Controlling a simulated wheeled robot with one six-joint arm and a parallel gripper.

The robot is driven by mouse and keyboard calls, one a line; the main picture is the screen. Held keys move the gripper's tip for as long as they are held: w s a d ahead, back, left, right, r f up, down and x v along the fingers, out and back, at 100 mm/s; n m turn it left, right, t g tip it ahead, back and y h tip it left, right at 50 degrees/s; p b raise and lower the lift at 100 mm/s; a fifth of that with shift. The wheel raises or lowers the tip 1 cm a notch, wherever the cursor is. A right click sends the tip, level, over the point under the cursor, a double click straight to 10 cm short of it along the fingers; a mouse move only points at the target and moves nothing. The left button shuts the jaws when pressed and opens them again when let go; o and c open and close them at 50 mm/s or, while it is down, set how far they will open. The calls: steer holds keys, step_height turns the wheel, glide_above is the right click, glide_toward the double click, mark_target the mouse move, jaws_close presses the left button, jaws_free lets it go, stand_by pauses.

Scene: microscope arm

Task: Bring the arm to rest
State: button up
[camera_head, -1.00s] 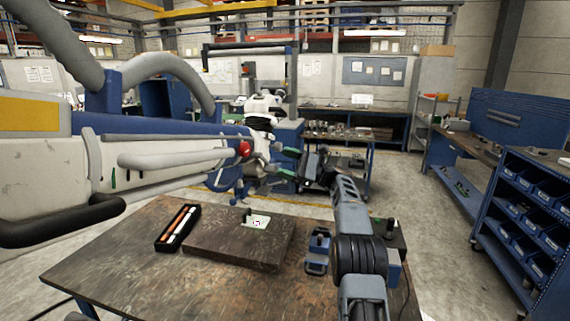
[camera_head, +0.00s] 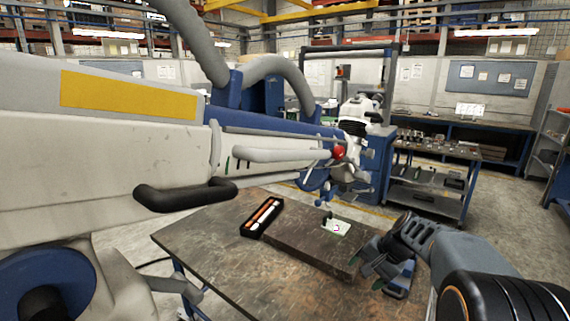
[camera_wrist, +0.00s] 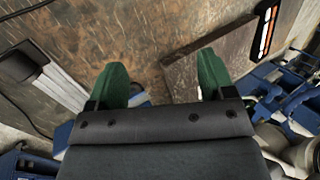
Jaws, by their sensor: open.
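The microscope arm is a long white-and-blue boom (camera_head: 120,130) with a yellow panel, reaching in from the left. A red knob (camera_head: 338,152) sits near its far end, where the white microscope head (camera_head: 358,130) hangs over the back of the table. My gripper (camera_head: 370,268) is low at the right, above the table's right part, well apart from the boom. In the wrist view its two green fingertips (camera_wrist: 165,80) are spread wide with nothing between them.
Shelves and a workbench (camera_head: 470,140) stand behind; grey floor is clear at right.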

steer(key=s+a+r+n+h, duration=0.1)
steer(key=s+a+n+h, duration=0.1)
steer(key=s, duration=0.7)
steer(key=s+a+r+n+t+h, duration=0.1)
steer(key=s+n, duration=0.4)
steer(key=s, duration=0.5)
steer(key=shift+s+a+n+t+h, duration=0.3)
steer(key=shift+a+h, duration=0.3)
steer(key=shift+h, duration=0.4)
steer(key=shift+a+r, duration=0.3)
